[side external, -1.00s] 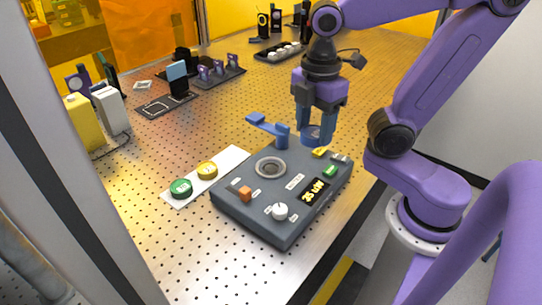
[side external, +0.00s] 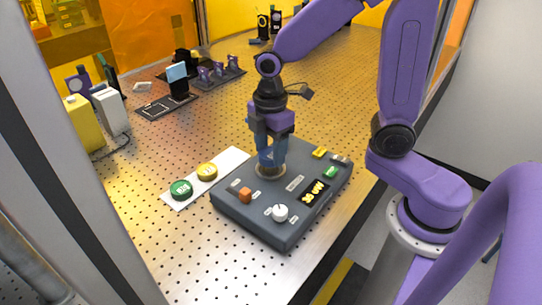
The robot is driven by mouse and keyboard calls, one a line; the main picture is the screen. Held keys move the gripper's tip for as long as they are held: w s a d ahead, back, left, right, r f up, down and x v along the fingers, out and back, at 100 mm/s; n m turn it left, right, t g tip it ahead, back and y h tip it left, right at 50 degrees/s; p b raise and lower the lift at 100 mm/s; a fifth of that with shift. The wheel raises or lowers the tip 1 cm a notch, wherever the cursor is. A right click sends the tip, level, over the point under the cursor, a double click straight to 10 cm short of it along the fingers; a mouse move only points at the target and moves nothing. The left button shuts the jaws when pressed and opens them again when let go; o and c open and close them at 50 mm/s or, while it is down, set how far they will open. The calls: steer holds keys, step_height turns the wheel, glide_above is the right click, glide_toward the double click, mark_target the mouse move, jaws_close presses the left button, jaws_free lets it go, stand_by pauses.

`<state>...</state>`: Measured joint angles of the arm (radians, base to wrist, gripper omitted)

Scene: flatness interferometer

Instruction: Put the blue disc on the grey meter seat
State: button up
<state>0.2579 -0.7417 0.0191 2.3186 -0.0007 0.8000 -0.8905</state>
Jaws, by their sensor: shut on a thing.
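My gripper (side external: 270,161) points straight down over the grey meter and is shut on the blue disc (side external: 266,157). The disc is at the grey meter seat (side external: 270,175), a round ring in the top of the dark grey meter (side external: 236,210). The fingers hide most of the disc and much of the seat. I cannot tell whether the disc rests on the seat or is just above it. The meter's blue swing arm is not distinguishable behind my gripper.
A white strip (side external: 218,178) with green (side external: 181,190) and yellow (side external: 207,171) discs lies to the left.

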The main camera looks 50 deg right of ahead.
mark_target(271, 153)
steer(key=shift+f, duration=1.3)
steer(key=shift+f, duration=0.1)
steer(key=o, duration=1.1)
steer(key=shift+c, duration=0.2)
step_height(271, 153, up, 12)
steer(key=s+d+f+m, duration=0.1)
steer(key=s+f, duration=0.2)
steer(key=s, duration=0.6)
steer(key=s+d+f+m, duration=0.1)
steer(key=s+f+m, duration=0.1)
steer(key=s, duration=0.7)
steer(key=shift+s+d+f, duration=0.15)
steer(key=shift+d+f, duration=0.2)
steer(key=shift+f, duration=0.45)
